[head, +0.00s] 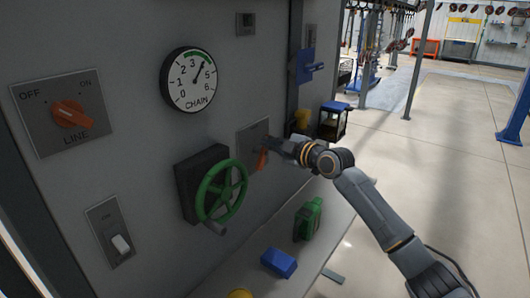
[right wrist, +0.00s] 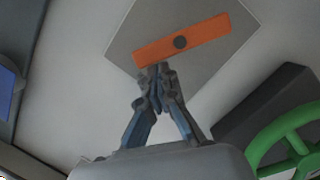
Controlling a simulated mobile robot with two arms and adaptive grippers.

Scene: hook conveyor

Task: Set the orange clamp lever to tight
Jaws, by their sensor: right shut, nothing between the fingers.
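The orange clamp lever (head: 262,158) sits on a grey square plate (head: 246,138) on the panel, right of the green handwheel. In the right wrist view the lever (right wrist: 205,33) is a flat orange bar with a dark round pivot, lying aslant across its plate (right wrist: 125,32). My right gripper (head: 272,145) is shut and empty, its tips at the lever. In the right wrist view the fingertips (right wrist: 158,72) are just below the bar's left half; I cannot tell if they touch it. Any marks for tight on the plate are not readable. My left gripper is out of view.
The green handwheel (head: 221,190) juts from the panel left of the lever. A CHAIN dial (head: 188,80), an orange LINE knob (head: 70,114) and a white switch (head: 121,244) are further left. A blue block (head: 279,262) and a green object (head: 308,218) lie on the ledge below.

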